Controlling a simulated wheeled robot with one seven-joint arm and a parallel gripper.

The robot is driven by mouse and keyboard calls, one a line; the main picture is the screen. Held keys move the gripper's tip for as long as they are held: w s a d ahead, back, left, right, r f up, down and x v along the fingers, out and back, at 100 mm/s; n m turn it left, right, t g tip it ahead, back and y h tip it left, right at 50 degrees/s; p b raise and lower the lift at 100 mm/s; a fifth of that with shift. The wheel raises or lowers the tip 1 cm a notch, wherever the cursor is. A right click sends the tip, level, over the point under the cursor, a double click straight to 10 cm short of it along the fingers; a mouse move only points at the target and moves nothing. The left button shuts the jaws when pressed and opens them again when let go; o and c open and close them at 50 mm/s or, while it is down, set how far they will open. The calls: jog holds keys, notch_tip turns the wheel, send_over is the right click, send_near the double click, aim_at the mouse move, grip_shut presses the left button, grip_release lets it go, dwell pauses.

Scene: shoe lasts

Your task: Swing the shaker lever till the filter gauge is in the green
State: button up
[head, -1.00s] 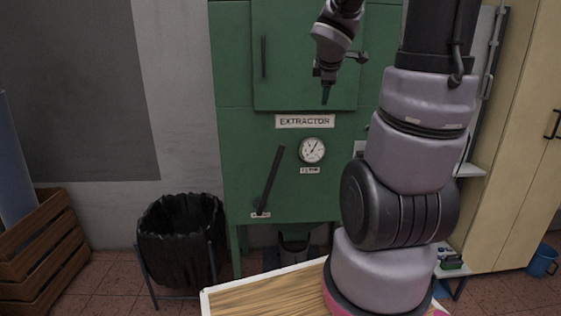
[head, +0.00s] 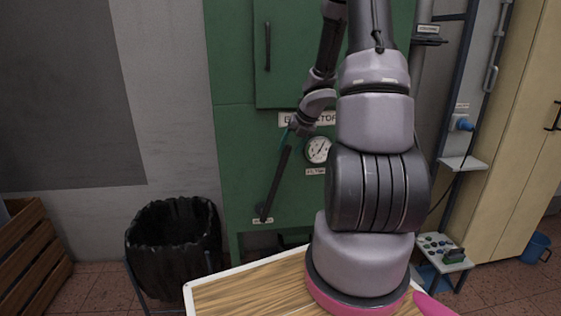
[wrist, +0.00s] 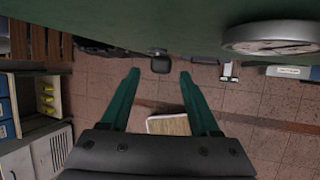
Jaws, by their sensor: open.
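The black shaker lever (head: 275,185) stands on the front of the green extractor, leaning right from its low pivot. My gripper (head: 289,133) is at the lever's upper end, in front of the extractor. In the wrist view its two green fingers (wrist: 159,74) are open and apart. A dark block (wrist: 160,65), which looks like the lever's end, shows between the fingertips; I cannot tell if they touch it. The round filter gauge (head: 318,150) is just right of my gripper, and its rim shows in the wrist view (wrist: 272,38). Its needle and coloured zones are too small to read.
The green extractor cabinet (head: 232,150) fills the middle, close to my gripper. A black-lined bin (head: 172,245) stands at its lower left. A wooden-topped table (head: 250,290) is in front. A beige cupboard (head: 520,150) and a small stand (head: 445,250) are on the right.

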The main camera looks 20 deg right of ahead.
aim_at(283, 161)
jog(key=x, duration=0.8)
jog(key=shift+r, duration=0.1)
grip_shut()
dwell(1.3)
